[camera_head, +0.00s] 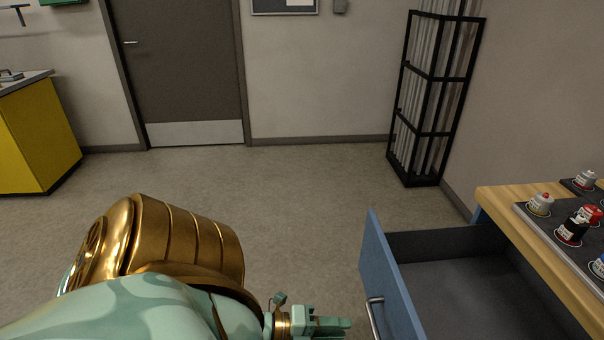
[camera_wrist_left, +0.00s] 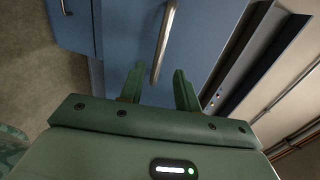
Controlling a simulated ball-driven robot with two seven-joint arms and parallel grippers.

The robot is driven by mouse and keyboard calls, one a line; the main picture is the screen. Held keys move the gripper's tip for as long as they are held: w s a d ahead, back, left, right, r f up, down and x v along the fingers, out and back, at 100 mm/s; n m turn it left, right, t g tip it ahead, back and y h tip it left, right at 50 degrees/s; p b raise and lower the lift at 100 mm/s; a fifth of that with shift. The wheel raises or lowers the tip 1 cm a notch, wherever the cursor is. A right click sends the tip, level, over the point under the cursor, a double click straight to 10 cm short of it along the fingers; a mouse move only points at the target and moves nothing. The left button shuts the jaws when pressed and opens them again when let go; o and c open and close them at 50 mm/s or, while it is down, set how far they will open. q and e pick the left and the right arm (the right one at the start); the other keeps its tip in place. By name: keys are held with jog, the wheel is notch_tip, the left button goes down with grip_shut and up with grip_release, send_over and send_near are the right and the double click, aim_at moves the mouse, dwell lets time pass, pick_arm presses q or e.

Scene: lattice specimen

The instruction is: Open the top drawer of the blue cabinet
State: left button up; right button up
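The blue cabinet (camera_head: 481,219) stands at the right of the head view under a wooden top. Its top drawer (camera_head: 390,275) is pulled well out, and its grey inside shows empty where visible. A metal bar handle (camera_head: 374,316) is on the drawer front; it also shows in the wrist view (camera_wrist_left: 164,38). My left gripper (camera_head: 346,325) is just left of the handle, with a small gap in the head view. In the wrist view its two fingers (camera_wrist_left: 158,84) are apart, with the handle's near end between them in the picture. My right gripper is not in view.
A wooden worktop (camera_head: 512,222) carries a dark tray (camera_head: 537,221) with several small bottles. A black rack (camera_head: 408,128) holding long bars stands by the back wall. A yellow cabinet (camera_head: 45,135) is far left. The floor in between is clear.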

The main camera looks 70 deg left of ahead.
pick_arm(q)
jog(key=v, duration=0.7)
jog(key=shift+p, duration=0.45)
